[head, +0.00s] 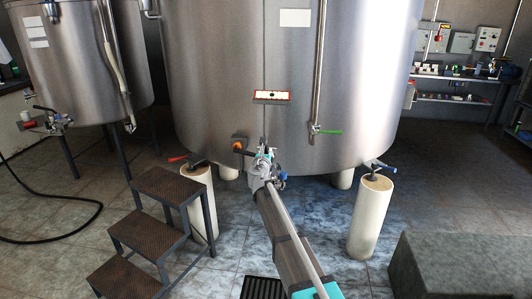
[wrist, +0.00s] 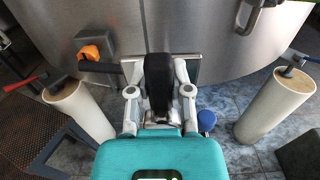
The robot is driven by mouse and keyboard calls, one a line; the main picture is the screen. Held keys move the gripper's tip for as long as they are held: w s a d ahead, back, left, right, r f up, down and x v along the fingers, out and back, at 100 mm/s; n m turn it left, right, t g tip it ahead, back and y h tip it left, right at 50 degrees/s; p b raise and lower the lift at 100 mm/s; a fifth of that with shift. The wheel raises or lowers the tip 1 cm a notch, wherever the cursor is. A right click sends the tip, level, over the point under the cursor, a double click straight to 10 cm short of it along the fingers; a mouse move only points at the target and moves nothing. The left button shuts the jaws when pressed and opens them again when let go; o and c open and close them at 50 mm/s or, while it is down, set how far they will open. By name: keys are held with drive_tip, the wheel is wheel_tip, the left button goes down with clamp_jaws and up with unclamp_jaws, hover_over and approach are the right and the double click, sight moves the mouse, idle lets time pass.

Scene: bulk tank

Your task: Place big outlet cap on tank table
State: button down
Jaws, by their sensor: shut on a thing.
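My gripper (head: 265,158) is in front of the lower wall of the large steel tank (head: 350,90). In the wrist view, its two pale fingers (wrist: 159,91) are on either side of a black upright part (wrist: 158,78), and it is shut on this part. I cannot tell if this part is the big outlet cap; its far side is hidden. Behind it is a squarish metal plate or recess (wrist: 190,70) on the tank wall. A blue knob (wrist: 206,120) is right of the gripper. No surface is clearly the tank table; a grey block (head: 460,268) stands at the lower right.
Dark steps (head: 150,235) stand at the left. Pale tank legs (head: 370,215) flank my arm, each with a lever near its top. A workbench with shelves (head: 455,98) is far right.

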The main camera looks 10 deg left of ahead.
drive_tip(key=shift+r, duration=0.15)
wheel_tip(320, 180, up, 39)
drive_tip(key=p, duration=3.9)
